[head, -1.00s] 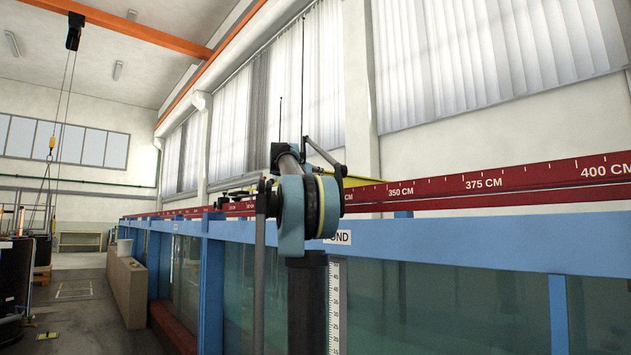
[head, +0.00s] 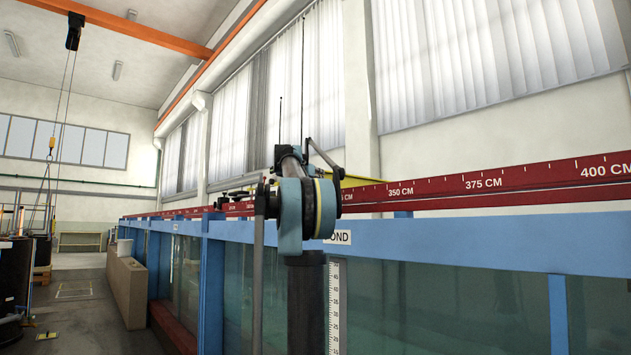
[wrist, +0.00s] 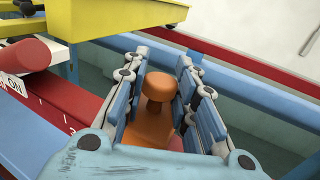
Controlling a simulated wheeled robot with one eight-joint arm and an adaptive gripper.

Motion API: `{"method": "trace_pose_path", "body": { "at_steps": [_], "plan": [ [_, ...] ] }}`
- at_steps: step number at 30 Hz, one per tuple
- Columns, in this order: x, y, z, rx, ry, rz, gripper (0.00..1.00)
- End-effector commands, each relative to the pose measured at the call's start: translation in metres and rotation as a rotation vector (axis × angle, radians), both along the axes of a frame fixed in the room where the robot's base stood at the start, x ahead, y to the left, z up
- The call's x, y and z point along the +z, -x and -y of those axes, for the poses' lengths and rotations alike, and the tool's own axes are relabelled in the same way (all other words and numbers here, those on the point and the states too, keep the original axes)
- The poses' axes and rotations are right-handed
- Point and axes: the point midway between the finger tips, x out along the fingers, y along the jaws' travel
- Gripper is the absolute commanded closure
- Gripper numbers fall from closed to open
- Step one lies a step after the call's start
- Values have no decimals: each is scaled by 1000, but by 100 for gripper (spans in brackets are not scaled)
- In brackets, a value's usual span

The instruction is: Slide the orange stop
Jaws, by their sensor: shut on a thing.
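The orange stop (wrist: 152,120) shows in the wrist view, with a round knob on top of an orange body. It sits at the red rail (wrist: 60,103). My gripper (wrist: 162,88) has a finger on each side of the stop and is shut on it. The lower part of the stop is hidden by the gripper's palm. In the head view my arm hides the stop and the gripper's fingers.
The red rail with centimetre marks (head: 480,184) runs along the top of the blue-framed glass flume (head: 450,240). A yellow carriage (wrist: 120,18) stands on the rails close to the stop in the wrist view. The floor (head: 75,300) at left is partly clear.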

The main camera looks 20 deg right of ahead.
Motion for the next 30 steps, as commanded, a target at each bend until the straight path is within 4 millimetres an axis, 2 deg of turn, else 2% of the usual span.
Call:
{"method": "trace_pose_path", "body": {
  "at_steps": [5, 13, 23, 24, 26, 30],
  "plan": [
    [0, -11, -4, 1, 0, 0, 100],
    [1, -40, -15, 2, 0, 0, 100],
    [0, -43, -17, 3, 0, 0, 100],
    [0, -43, -17, 3, 0, 0, 68],
    [0, -43, -17, 3, 0, 0, 55],
    [0, -43, -17, 2, 0, 0, 54]
  ]
}}
